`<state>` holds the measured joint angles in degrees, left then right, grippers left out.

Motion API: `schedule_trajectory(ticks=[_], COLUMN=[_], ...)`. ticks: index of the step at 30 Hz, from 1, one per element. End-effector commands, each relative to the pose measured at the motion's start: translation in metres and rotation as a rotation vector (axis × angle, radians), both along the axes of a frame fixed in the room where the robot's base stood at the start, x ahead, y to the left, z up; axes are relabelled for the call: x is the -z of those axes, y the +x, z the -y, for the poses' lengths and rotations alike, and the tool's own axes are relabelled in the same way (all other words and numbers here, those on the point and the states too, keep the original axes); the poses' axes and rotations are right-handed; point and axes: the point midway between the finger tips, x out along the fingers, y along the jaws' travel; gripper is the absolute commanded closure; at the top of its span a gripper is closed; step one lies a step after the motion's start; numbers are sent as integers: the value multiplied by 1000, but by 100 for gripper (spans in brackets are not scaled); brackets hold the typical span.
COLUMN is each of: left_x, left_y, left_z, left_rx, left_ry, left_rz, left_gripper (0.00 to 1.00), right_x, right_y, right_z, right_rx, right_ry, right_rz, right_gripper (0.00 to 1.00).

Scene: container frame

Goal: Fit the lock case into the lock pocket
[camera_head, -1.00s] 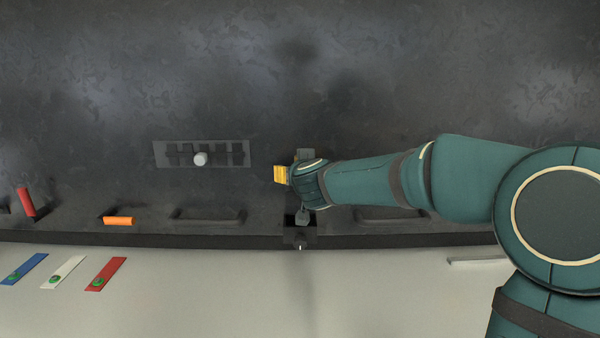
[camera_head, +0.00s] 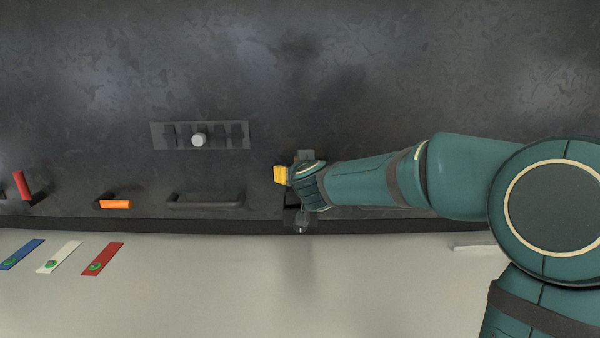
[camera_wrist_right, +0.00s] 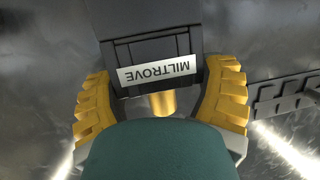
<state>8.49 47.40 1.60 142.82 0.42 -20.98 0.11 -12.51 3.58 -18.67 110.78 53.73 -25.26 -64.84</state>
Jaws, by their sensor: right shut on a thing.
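My right gripper (camera_head: 284,173) has one yellow finger showing left of the wrist in the camera_head view. In the camera_wrist_right view my right gripper (camera_wrist_right: 160,100) has ribbed yellow fingers on both sides of the dark grey lock case (camera_wrist_right: 152,48), shut on it. It carries a white label reading MILTROVE, upside down, and a brass-coloured cylinder (camera_wrist_right: 162,103). Below the wrist in the camera_head view is a dark opening that looks like the lock pocket (camera_head: 290,198), near the container's front edge. The arm hides part of it, so I cannot tell how the case sits to it. My left gripper is not in view.
A slotted grey plate (camera_head: 222,135) with a white knob (camera_head: 199,140) lies left of the gripper. A dark handle (camera_head: 205,201), an orange bar (camera_head: 115,204) and a red bar (camera_head: 21,185) line the front. Blue, white and red strips (camera_head: 102,259) lie on the pale floor.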

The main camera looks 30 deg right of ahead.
Motion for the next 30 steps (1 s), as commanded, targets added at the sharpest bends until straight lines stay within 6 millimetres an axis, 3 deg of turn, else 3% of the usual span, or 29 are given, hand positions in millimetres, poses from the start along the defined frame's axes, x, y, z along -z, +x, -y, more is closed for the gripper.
schedule_trajectory(ticks=[30], left_x=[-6], left_y=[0], left_z=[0], left_rx=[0], left_ry=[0], left_rz=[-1], left_gripper=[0], right_x=[-2], right_y=[0], right_z=[0], right_rx=[0], right_ry=[0], right_rz=[3], right_gripper=[69])
